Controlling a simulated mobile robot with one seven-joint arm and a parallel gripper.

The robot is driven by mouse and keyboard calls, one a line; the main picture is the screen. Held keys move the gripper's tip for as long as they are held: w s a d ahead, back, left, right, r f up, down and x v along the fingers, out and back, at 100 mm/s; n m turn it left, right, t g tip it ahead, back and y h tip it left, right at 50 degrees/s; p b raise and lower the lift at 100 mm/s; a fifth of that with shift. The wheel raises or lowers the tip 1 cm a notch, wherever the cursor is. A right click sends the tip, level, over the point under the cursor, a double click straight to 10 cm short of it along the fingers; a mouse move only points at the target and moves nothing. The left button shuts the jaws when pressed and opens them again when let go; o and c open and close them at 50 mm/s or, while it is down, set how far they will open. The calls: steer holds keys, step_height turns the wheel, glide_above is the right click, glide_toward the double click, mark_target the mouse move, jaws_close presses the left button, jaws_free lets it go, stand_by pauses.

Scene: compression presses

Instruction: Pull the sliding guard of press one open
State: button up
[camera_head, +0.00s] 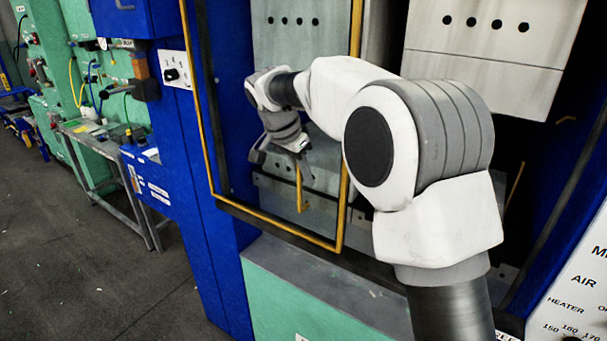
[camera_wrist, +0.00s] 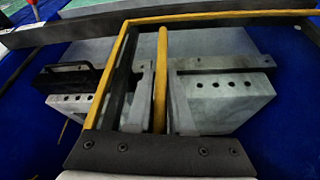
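The sliding guard is a large yellow-edged frame (camera_head: 205,130) on the front of the blue press, standing across much of the opening at its left in the head view. A thin yellow upright bar (camera_head: 300,188), apparently its handle, shows below my gripper (camera_head: 299,157). In the wrist view this bar (camera_wrist: 160,80) runs between the two grey fingers of my gripper (camera_wrist: 162,95), with the guard's yellow edge (camera_wrist: 108,75) just left. The fingers lie close on both sides of the bar; I cannot tell whether they press on it. My arm hides part of the guard's right side.
Grey press plates with dark holes (camera_head: 485,25) stand behind the guard. A green base panel (camera_head: 305,290) lies below. A control panel (camera_head: 575,285) is at the lower right. A metal table (camera_head: 90,133) and open dark floor (camera_head: 80,250) are at the left.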

stand_by(0.3)
steer(key=v, duration=1.7)
steer(key=shift+s+r+p, duration=0.1)
steer(key=shift+r+p, duration=0.1)
steer(key=shift+p, duration=0.15)
